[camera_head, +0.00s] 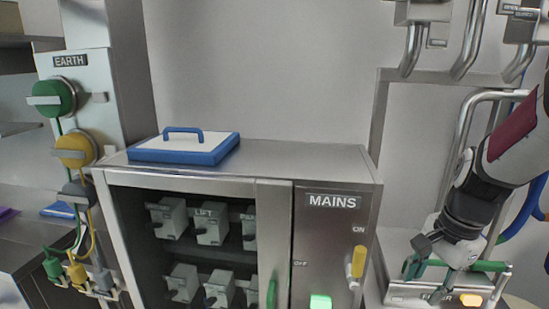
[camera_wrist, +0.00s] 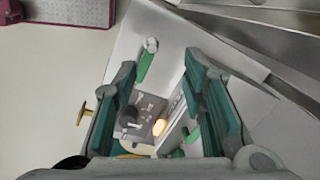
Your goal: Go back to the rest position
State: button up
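My gripper (camera_head: 430,265) is at the lower right of the head view, pointing down just above a low grey unit (camera_head: 400,294) with a lit orange lamp (camera_head: 470,299). In the wrist view my gripper (camera_wrist: 160,68) has its two green-padded fingers spread wide, with nothing held between them. Between and beyond the fingers show a grey panel with a black knob (camera_wrist: 128,116), the glowing lamp (camera_wrist: 159,127) and green bar pieces (camera_wrist: 147,64). A green bar (camera_head: 490,266) lies beside my gripper in the head view; I cannot tell whether they touch.
A metal cabinet marked MAINS (camera_head: 333,230) with a yellow switch handle (camera_head: 358,262) stands left of my gripper. A blue-edged lid (camera_head: 185,147) lies on top. Bent metal pipes (camera_head: 455,150) rise behind my arm. An EARTH panel (camera_head: 70,60) is far left.

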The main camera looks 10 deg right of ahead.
jog(key=s+a+r+n+t, duration=0.3)
jog(key=s+a+r+n, duration=0.7)
jog(key=a+n, duration=0.4)
jog(key=shift+s+a+r+n+t+h, duration=0.15)
jog(key=shift+s+r+n+t+h, duration=0.2)
jog(key=shift+r+n, duration=0.55)
jog(key=shift+f, duration=0.15)
